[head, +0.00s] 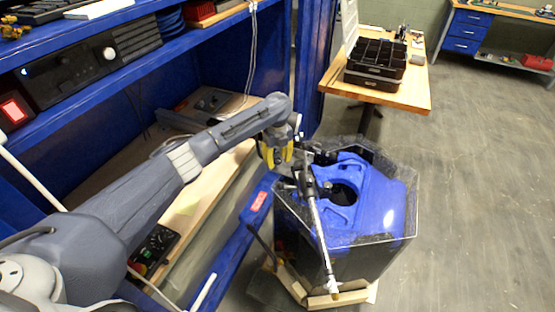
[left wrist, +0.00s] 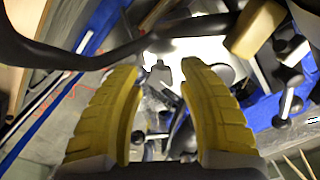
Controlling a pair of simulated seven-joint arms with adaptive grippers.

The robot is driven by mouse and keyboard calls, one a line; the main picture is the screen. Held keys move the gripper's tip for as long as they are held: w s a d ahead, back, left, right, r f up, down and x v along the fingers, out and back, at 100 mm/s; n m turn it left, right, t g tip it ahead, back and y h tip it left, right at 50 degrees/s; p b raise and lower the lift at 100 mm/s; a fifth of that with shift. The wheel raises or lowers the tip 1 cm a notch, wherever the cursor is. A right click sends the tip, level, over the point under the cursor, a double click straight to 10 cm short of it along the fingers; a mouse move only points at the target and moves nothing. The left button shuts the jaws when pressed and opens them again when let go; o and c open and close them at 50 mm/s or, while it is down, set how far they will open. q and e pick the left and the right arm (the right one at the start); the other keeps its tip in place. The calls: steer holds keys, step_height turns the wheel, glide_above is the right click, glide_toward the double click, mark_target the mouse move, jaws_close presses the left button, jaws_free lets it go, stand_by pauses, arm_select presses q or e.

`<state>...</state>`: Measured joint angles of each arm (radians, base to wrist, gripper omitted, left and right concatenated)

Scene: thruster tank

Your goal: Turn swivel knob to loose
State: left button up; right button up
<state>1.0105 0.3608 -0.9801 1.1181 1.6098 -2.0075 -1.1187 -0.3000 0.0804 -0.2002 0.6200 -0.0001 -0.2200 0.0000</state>
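My left gripper (head: 275,155) has yellow fingers and hangs just left of a black clamp assembly (head: 304,178) on a silver rod (head: 325,240). The rod leans against the blue thruster tank (head: 385,205). In the left wrist view my two yellow fingers (left wrist: 157,72) stand apart with nothing held. A small dark knob-like part (left wrist: 162,72) shows beyond and between the fingertips; I cannot tell if it is the swivel knob. Black knobs with silver shafts (left wrist: 290,98) show at right in that view. My right gripper is not in view.
A clear-walled, several-sided enclosure (head: 400,240) surrounds the blue tank. A blue shelf bench (head: 235,60) stands close along the left. A wooden table (head: 410,92) with a black organizer (head: 375,65) stands behind. The floor (head: 480,160) at right is clear.

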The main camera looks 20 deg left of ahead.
arm_select(q)
jaws_close()
steer(key=shift+n, duration=0.3)
steer(key=n, duration=0.4)
steer(key=shift+n, duration=0.3)
steer(key=n, duration=0.5)
steer(key=shift+n, duration=0.3)
steer(key=n, duration=0.6)
steer(key=shift+d, duration=0.1)
steer(key=n, duration=0.6)
steer(key=shift+r+n, duration=0.1)
steer(key=shift+n, duration=0.3)
steer(key=shift+w+n, duration=0.1)
steer(key=shift+n, duration=0.2)
